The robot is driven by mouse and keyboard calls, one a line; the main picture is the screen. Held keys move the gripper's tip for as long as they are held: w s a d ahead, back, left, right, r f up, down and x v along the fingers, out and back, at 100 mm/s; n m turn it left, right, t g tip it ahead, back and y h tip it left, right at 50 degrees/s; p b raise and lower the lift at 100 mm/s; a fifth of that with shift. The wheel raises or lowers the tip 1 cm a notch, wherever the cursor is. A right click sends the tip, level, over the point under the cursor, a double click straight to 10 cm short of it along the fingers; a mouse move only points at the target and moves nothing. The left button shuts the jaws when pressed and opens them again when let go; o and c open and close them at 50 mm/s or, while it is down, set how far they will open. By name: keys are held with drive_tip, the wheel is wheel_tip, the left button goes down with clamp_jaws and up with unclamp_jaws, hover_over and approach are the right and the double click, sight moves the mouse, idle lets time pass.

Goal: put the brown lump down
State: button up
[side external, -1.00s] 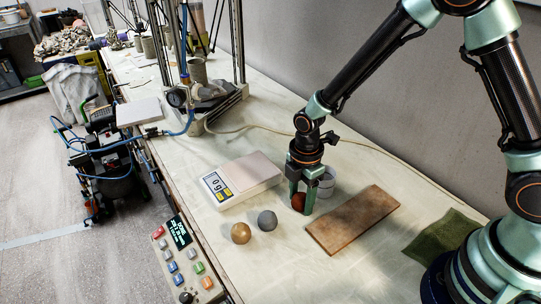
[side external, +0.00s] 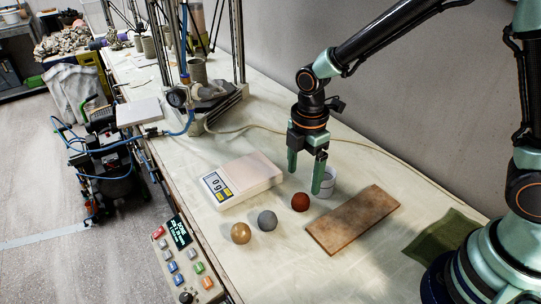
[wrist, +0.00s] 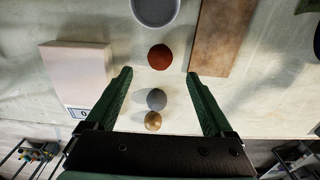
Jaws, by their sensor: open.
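The brown lump (side external: 300,202), a reddish-brown ball, rests on the cloth-covered table between the grey ball and the white cup. It also shows in the wrist view (wrist: 160,57), ahead of the fingertips and centred between their lines. My gripper (side external: 306,178) is open and empty, above the brown lump and apart from it. In the wrist view my gripper's two green fingers (wrist: 160,74) stand wide apart with nothing between their tips. A grey ball (side external: 267,220) and a tan ball (side external: 241,233) lie to the left of the brown lump.
A scale (side external: 243,180) reading 0 g stands to the left. A white cup (side external: 323,183) stands close behind the brown lump, partly hidden by a finger. A wooden board (side external: 354,220) lies to the right, with a green cloth (side external: 440,236) beyond it. A button panel (side external: 184,262) is at the front.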

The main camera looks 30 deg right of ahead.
sight(302, 196)
drive_tip(key=s+d+r+m+t, duration=0.2)
drive_tip(key=s+d+r+m, duration=0.2)
drive_tip(key=r+m, duration=0.4)
drive_tip(key=s+d+r+m+t, duration=0.3)
drive_tip(key=d+r+m, duration=0.4)
drive_tip(key=m, duration=0.3)
drive_tip(key=shift+s+r+t, duration=0.3)
drive_tip(key=shift+s+r, duration=0.4)
drive_tip(key=shift+r, duration=0.05)
